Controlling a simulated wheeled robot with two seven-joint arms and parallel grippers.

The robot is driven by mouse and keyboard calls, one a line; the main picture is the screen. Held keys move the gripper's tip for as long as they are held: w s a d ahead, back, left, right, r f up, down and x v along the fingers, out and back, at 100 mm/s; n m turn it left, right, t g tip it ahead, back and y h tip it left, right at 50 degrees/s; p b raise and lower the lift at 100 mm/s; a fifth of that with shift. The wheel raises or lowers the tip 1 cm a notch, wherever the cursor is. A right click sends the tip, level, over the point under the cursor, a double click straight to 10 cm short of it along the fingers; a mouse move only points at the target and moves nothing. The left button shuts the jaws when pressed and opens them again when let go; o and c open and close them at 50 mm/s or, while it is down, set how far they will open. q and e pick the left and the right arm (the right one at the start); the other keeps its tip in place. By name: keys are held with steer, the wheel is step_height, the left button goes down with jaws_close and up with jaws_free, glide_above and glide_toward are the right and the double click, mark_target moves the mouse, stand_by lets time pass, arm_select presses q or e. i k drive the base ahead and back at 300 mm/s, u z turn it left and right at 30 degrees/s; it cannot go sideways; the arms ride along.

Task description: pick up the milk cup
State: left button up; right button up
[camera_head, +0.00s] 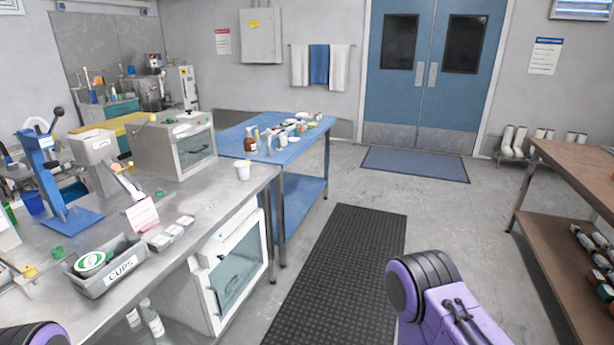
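A small white cup (243,171) stands upright near the far right corner of the steel counter (215,205). It is the only loose white cup I see there; I cannot read a label on it or see what it holds. A purple and dark part of my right arm shows at the bottom right, over the floor. A small part of my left arm shows at the bottom left corner. Neither gripper shows in the view, and nothing touches the cup.
A grey bin marked CUPS (120,275), a pink card (143,216), a blue press (60,185) and a white oven-like box (180,147) stand on the counter. A blue table (290,150) with bottles adjoins behind. A black mat (340,270) covers open floor to the right.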

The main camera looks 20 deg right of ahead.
mark_target(243, 174)
steer(key=z, duration=1.3)
steer(key=i, duration=2.25)
steer(key=u, duration=0.45)
steer(key=i, duration=0.95)
steer(key=u, duration=0.7)
